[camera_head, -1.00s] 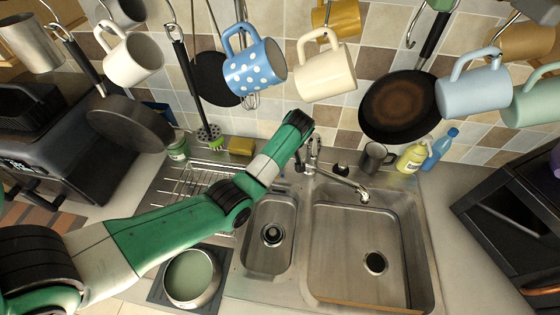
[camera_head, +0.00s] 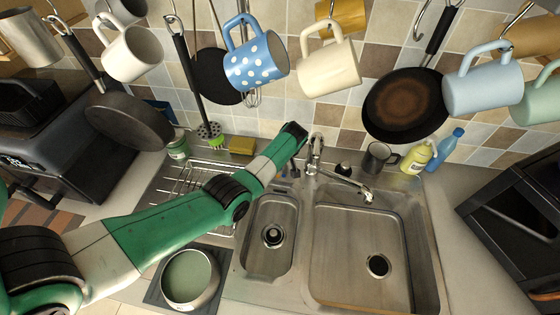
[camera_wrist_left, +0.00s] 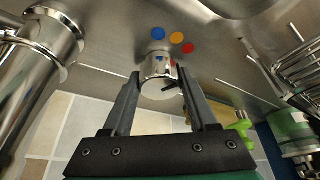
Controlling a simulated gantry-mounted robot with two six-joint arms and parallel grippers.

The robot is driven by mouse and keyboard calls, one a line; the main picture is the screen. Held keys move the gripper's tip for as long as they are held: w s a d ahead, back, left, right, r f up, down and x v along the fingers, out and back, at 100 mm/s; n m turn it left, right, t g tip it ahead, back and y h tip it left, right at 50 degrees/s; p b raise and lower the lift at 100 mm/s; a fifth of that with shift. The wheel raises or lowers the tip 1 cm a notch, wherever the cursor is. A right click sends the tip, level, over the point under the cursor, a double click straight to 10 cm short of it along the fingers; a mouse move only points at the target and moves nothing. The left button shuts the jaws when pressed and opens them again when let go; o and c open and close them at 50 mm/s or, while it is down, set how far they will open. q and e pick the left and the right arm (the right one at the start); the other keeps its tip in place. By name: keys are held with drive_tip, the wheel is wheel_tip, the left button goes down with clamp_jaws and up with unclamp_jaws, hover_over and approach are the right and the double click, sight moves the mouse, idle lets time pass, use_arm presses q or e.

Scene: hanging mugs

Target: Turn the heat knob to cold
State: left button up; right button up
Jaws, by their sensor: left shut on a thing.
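The heat knob (camera_wrist_left: 158,77) is a small chrome cylinder in the left wrist view, with a dark pointer line on its face toward the lower right. Blue (camera_wrist_left: 158,33), yellow (camera_wrist_left: 177,38) and red (camera_wrist_left: 188,48) dots mark the metal surface beside it. My left gripper (camera_wrist_left: 160,80) has its two dark fingers on either side of the knob, shut on it. In the head view my left arm (camera_head: 170,220) reaches to the sink's back edge, and hides the knob. My right gripper is not in view.
The chrome tap (camera_head: 315,150) stands close right of my wrist; its body (camera_wrist_left: 40,45) is also near in the wrist view. Mugs, such as the polka-dot mug (camera_head: 255,65), and a frying pan (camera_head: 403,105) hang above. A bowl (camera_head: 190,279) sits left of the sink (camera_head: 425,250).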

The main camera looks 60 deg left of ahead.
use_arm(q)
drive_tip(key=c, duration=0.5)
drive_tip(key=shift+f+n+g+b, duration=0.1)
drive_tip(key=shift+n+g+b, duration=0.2)
drive_tip(key=shift+n+b, duration=0.45)
drive_tip(key=n+g+b, duration=0.1)
drive_tip(key=n+b, duration=0.3)
drive_tip(key=b, duration=0.3)
drive_tip(key=shift+f, duration=0.1)
drive_tip(key=shift+r+n+g+b, duration=0.2)
drive_tip(key=shift+n+g+b, duration=0.1)
drive_tip(key=shift+b, duration=0.1)
drive_tip(key=o, duration=1.4)
drive_tip(key=shift+h, duration=0.3)
